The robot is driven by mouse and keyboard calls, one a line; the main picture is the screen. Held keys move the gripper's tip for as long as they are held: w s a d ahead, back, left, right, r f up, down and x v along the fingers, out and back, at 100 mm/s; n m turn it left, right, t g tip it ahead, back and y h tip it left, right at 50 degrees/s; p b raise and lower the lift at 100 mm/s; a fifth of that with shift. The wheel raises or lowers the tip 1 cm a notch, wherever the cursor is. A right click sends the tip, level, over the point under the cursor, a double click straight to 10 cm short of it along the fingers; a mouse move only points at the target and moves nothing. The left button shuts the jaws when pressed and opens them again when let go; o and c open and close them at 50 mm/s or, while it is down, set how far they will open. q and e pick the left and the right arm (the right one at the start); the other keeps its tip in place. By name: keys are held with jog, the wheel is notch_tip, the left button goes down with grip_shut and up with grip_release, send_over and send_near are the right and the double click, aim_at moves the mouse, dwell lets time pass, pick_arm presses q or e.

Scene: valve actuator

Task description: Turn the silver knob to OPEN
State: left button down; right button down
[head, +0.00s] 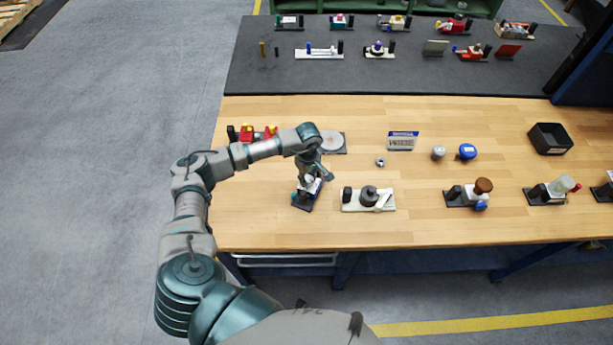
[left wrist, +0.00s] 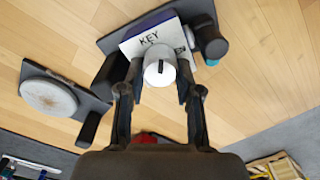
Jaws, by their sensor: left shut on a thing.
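The silver knob (left wrist: 158,72) is a round pale cap with a dark line on its face, in the upper middle of the left wrist view. It sits on a white plate (left wrist: 145,38) lettered "KEY"; other lettering is partly hidden. The plate is on a dark base (left wrist: 112,42), which also shows on the bench in the head view (head: 303,203). My left gripper (left wrist: 160,84) is shut on the knob, one finger on each side. In the head view my left gripper (head: 313,178) points down over the unit and hides most of it. My right gripper is not in view.
A white-based unit with a grey lever (head: 369,197) stands close to the right. A dark cylinder with a teal part (left wrist: 212,46) stands beside the plate. The bench's front edge is near.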

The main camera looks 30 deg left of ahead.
aim_at(307, 177)
pick_arm(q)
jog(key=shift+a, duration=0.1)
dwell(0.3)
jog(key=shift+a, duration=0.15)
jog(key=c, duration=1.1)
grip_release()
jog(key=shift+o, duration=0.2)
jog(key=shift+d, duration=0.2)
jog(key=shift+r, duration=0.3)
notch_tip(307, 177, up, 11)
jog(key=shift+r, duration=0.2)
jog(key=shift+a, duration=0.1)
